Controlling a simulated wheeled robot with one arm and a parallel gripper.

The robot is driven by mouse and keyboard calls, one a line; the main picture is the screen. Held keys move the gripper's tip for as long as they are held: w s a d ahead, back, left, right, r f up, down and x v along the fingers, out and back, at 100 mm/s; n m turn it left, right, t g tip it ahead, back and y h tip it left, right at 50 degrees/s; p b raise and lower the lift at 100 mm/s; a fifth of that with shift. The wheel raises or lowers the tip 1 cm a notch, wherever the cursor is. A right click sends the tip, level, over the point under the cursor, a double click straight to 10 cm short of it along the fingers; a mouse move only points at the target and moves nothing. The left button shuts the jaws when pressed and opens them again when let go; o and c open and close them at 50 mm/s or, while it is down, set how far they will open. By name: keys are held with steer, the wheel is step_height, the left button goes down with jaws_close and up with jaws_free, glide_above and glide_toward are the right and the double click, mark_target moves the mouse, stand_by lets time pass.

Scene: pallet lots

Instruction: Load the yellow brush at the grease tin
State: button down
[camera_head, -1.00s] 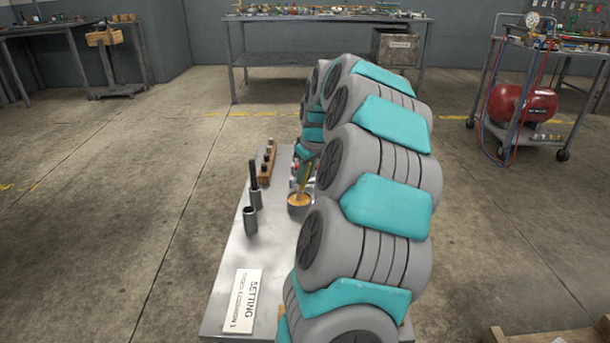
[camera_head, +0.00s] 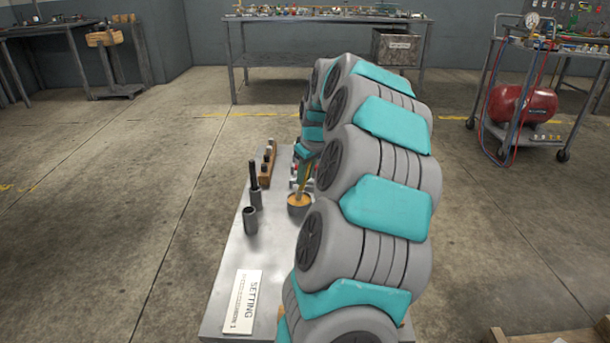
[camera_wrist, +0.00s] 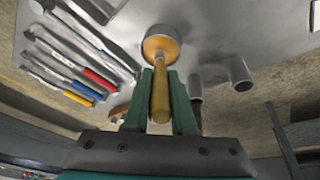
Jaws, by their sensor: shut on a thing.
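My gripper (camera_wrist: 160,95) is shut on the yellow brush (camera_wrist: 159,99), gripping its wooden-looking handle between teal fingers. The brush points into the grease tin (camera_wrist: 150,34), a round grey tin with orange grease inside. The brush's far end is inside the tin's outline, and its bristles are hidden. In the head view the brush (camera_head: 304,184) stands slightly tilted at the tin (camera_head: 299,208). My arm hides part of the gripper and the bench there.
Two grey cups (camera_head: 250,220) (camera_head: 256,198) stand left of the tin, one with a dark handle in it. A wooden rack (camera_head: 267,166) is behind. A placard (camera_head: 243,301) lies at the front. Several tools (camera_wrist: 75,62) lie left in the wrist view.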

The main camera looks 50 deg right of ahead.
steer(key=shift+r+p, duration=0.8)
steer(key=shift+r, duration=2.5)
